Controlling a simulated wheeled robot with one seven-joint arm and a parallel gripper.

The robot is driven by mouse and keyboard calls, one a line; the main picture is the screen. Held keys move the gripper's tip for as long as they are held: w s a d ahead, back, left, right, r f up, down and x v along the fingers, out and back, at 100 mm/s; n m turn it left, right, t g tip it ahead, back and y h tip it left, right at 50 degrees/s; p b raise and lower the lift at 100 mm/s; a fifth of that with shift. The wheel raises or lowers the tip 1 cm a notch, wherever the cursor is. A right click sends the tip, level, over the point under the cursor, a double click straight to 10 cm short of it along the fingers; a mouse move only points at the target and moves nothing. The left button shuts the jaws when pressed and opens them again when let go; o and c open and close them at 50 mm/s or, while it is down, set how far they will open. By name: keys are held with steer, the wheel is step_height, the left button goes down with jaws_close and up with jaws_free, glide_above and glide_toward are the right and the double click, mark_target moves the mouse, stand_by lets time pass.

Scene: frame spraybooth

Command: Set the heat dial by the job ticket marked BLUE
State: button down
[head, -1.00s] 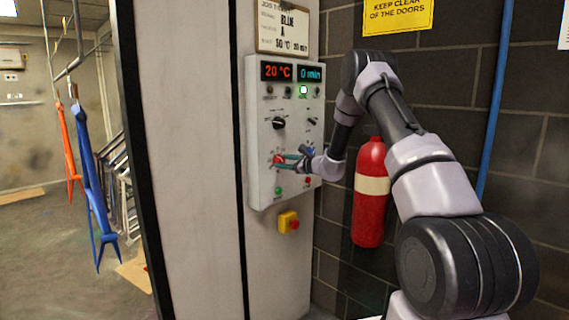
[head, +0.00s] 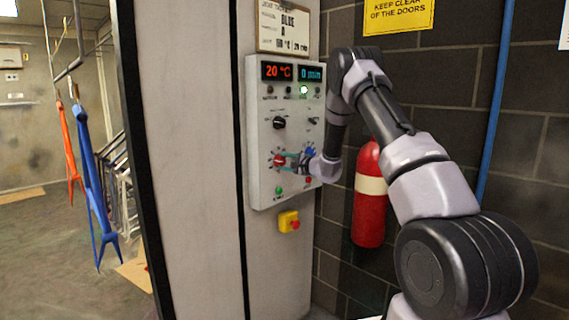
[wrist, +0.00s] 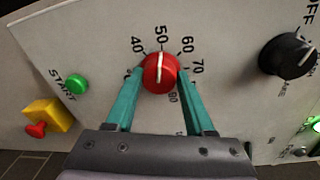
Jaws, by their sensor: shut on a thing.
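The red heat dial (head: 279,160) is on the lower left of the grey control panel (head: 259,185). In the wrist view the red dial (wrist: 160,74) has its white pointer line toward 50 on a scale of temperature numbers. My gripper (head: 287,161) is shut on the dial; its teal fingers (wrist: 160,80) lie on either side of it. The job ticket (head: 283,27) above the panel reads BLUE, with a line that looks like 60 °C and 20 min, though its first digit is blurred. The red display (head: 277,72) reads 20 °C.
Green START button (wrist: 76,84) and yellow-and-red stop button (head: 288,221) are below. A red fire extinguisher (head: 369,210) hangs right, behind my arm.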

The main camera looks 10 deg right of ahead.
steer(key=shift+f+n, duration=0.15)
steer(key=shift+n, duration=0.15)
stand_by(0.4)
steer(key=shift+c, duration=1.3)
jaws_free()
steer(key=v, duration=1.1)
steer(key=shift+a, duration=0.15)
